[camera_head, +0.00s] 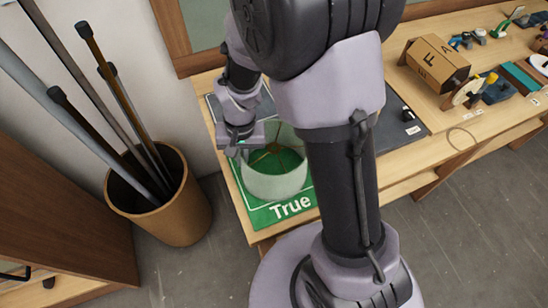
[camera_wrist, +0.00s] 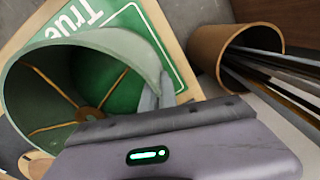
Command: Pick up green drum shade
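The green drum shade (camera_head: 276,182) is a pale green open cylinder with thin brass spokes inside. It is upright on or just over the green mat marked "True" (camera_head: 262,214); I cannot tell if it is clear of it. In the wrist view the shade (camera_wrist: 120,48) fills the left side, its open end facing the camera. My gripper (camera_head: 246,148) is at the shade's left rim. In the wrist view my gripper (camera_wrist: 158,92) has its two grey fingers close together, one on each side of the shade's wall, and looks shut on it. The far side of the mat is partly hidden.
A brown bin (camera_head: 165,215) with several long rods stands on the floor left of the wooden table (camera_head: 408,182). A cardboard box (camera_head: 434,66) and several small parts lie at the table's right. A dark mat (camera_head: 400,128) lies behind my arm.

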